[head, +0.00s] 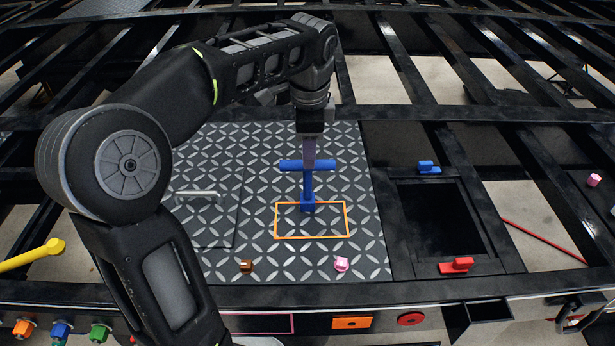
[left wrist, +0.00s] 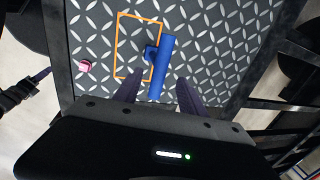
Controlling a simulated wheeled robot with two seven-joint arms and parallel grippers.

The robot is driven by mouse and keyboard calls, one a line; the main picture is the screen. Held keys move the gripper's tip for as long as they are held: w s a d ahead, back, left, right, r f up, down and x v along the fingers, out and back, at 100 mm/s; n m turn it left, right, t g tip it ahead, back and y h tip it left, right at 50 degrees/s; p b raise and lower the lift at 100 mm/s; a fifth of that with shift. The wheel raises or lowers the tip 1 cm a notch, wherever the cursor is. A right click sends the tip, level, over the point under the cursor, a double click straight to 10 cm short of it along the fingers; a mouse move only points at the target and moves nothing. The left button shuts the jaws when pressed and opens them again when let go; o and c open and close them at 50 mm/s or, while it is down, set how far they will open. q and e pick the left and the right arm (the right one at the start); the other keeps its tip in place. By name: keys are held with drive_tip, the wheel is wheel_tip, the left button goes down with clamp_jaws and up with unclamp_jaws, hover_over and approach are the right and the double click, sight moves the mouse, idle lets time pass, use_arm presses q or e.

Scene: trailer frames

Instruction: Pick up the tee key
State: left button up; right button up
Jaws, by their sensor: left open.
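The blue tee key (head: 307,187) stands with its crossbar uppermost and its foot inside an orange outline on the patterned metal plate. My left gripper (head: 310,160) is open and points down at the crossbar, with the fingers overlapping it in the head view. In the left wrist view the crossbar (left wrist: 162,70) runs lengthwise between the two fingertips (left wrist: 160,78), with a gap visible on the right side. The short stem and foot (left wrist: 150,54) show to its left. My right gripper is not in view.
A brown block (head: 246,266) and a pink block (head: 341,264) lie near the plate's front edge. A grey handle (head: 196,194) is to the left. An opening (head: 440,218) with a blue latch (head: 428,167) and a red latch (head: 456,265) is at the right. Dark beams surround the plate.

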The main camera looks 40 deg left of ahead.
use_arm(q)
hover_over(307, 185)
drive_tip(key=f, duration=0.4)
drive_tip(key=shift+w+a+f+p, duration=0.1)
drive_tip(key=shift+w+f+p, duration=0.15)
drive_tip(key=shift+w+p, duration=0.05)
drive_tip(key=shift+c, duration=0.5)
clamp_jaws()
drive_tip(key=shift+r, duration=0.1)
